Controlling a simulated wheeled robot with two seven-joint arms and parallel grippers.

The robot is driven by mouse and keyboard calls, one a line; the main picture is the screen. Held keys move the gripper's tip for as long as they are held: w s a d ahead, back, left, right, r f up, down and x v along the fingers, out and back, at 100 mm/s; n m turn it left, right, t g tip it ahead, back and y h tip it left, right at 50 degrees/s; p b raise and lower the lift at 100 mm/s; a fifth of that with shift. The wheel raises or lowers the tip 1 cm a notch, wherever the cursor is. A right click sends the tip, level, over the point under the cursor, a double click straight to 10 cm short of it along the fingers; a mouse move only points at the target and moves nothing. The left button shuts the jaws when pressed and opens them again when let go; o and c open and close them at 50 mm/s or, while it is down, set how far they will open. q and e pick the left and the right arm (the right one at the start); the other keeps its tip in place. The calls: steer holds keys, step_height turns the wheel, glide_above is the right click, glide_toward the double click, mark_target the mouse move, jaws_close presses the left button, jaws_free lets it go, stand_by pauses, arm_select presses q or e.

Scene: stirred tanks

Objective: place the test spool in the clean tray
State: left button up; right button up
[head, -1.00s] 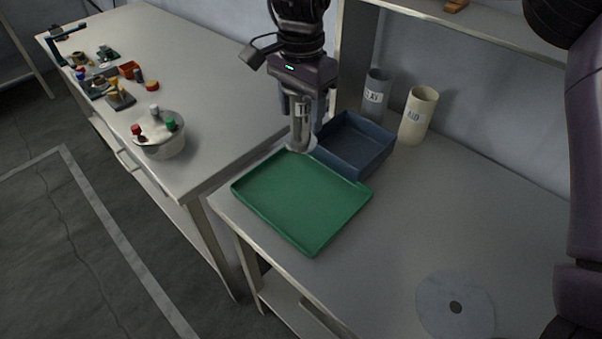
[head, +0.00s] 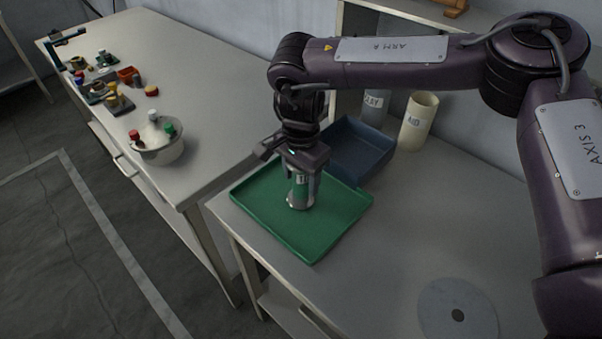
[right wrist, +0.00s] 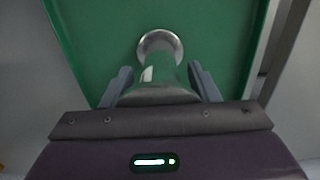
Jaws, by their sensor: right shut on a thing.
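The test spool (head: 299,199) is a shiny metal piece with a round flange at its lower end. It is upright over the middle of the green tray (head: 257,220). My right gripper (head: 301,183) is shut on the spool from above, its fingers on either side of it. In the right wrist view the spool's flange (right wrist: 160,44) shows against the green tray floor (right wrist: 95,40). I cannot tell whether the flange touches the floor. The gripper hides the spool's upper part. My left gripper is not in view.
A blue tray (head: 362,147) stands right behind the green one. Behind it are a grey cup (head: 376,106) and a cream cup (head: 416,122). A grey disc (head: 440,308) lies at the front right. A bowl with coloured caps (head: 160,150) is on the left table.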

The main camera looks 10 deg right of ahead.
steer(key=o, duration=1.1)
steer(key=shift+r, duration=0.1)
step_height(320, 180, up, 12)
steer(key=shift+b, duration=0.3)
